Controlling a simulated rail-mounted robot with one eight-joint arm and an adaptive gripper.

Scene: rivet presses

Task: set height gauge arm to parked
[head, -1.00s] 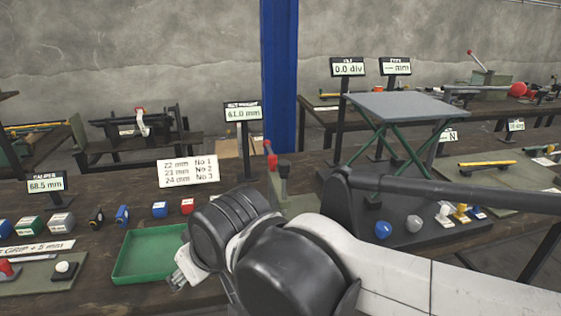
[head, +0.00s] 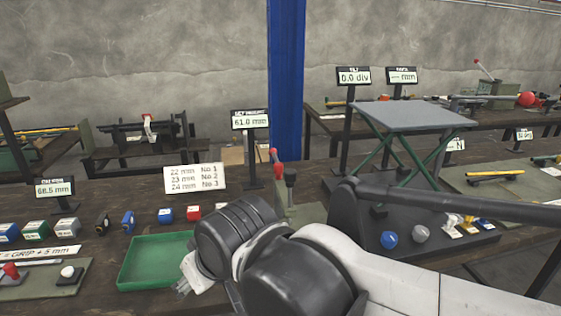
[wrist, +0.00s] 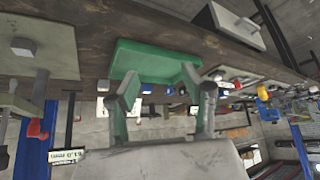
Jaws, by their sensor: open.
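I cannot pick out the height gauge arm for sure. A red-tipped lever (head: 275,165) and a dark-topped post stand by a green-grey plate (head: 300,213), beside a readout (head: 250,120) showing 61.0 mm. My arm partly hides this plate. In the wrist view, which looks upside down, my gripper (wrist: 165,97) is open and empty, its two fingers apart near the green tray (wrist: 150,55). A red knob (wrist: 36,129) shows at the left there. In the head view, my arm hides most of the gripper beside the green tray (head: 128,262).
Small blocks line the bench behind the tray, below a white card (head: 195,178). A lift table (head: 400,115) stands at right, with blue (head: 389,239) and grey balls near its base. A blue column (head: 287,80) rises behind. The tray is empty.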

